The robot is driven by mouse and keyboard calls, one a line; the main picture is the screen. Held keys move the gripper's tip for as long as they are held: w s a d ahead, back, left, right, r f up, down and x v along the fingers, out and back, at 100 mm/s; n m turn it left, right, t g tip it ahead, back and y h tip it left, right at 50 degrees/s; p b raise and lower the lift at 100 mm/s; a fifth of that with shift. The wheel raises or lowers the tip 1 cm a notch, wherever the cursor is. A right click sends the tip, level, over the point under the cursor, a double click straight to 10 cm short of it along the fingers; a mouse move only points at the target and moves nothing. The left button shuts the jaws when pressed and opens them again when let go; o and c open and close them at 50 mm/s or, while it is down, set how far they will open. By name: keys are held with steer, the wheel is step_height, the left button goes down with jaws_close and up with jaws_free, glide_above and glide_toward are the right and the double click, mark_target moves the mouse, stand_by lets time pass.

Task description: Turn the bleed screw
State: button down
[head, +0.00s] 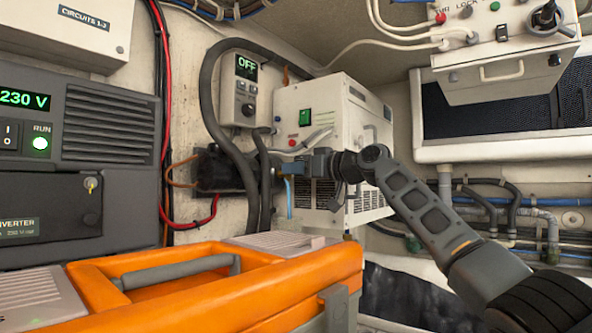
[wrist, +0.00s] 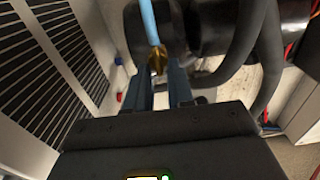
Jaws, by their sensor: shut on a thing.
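My gripper (head: 290,168) reaches left past the front of the white unit to the dark pump body (head: 222,172) on the wall. In the wrist view my gripper (wrist: 160,68) has one finger on each side of a small brass fitting, which I take to be the bleed screw (wrist: 157,62). The jaws are shut on it. A light blue tube (wrist: 149,22) runs up from the brass fitting, and the tube also shows below my gripper in the head view (head: 290,198). The screw's slot or head shape cannot be made out.
Thick black hoses (head: 212,100) curve close beside my gripper. The white unit (head: 343,112) with a louvred front stands right behind it. An orange case (head: 210,300) fills the lower foreground, and a dark inverter (head: 75,150) is at left.

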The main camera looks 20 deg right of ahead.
steer(key=shift+p, duration=0.35)
steer(key=m+p, duration=0.4)
steer(key=m, duration=0.5)
steer(key=f+m+p, duration=0.1)
steer(key=m+p, duration=0.2)
steer(key=m, duration=0.5)
steer(key=d+f+m+p, duration=0.1)
steer(key=m+p, duration=0.3)
steer(key=m, duration=0.5)
steer(key=shift+w+f+m+p, duration=0.15)
steer(key=shift+w+m+p, duration=0.1)
steer(key=shift+m+p, duration=0.1)
steer(key=m, duration=0.4)
steer(key=shift+s+a+f+m, duration=0.1)
steer(key=shift+a+f+m, duration=0.05)
steer(key=shift+a+m, duration=0.1)
steer(key=m, duration=0.4)
steer(key=shift+s+a+f+m, duration=0.15)
steer(key=shift+a+m, duration=0.05)
steer(key=shift+m, duration=0.1)
steer(key=c, duration=1)
jaws_free()
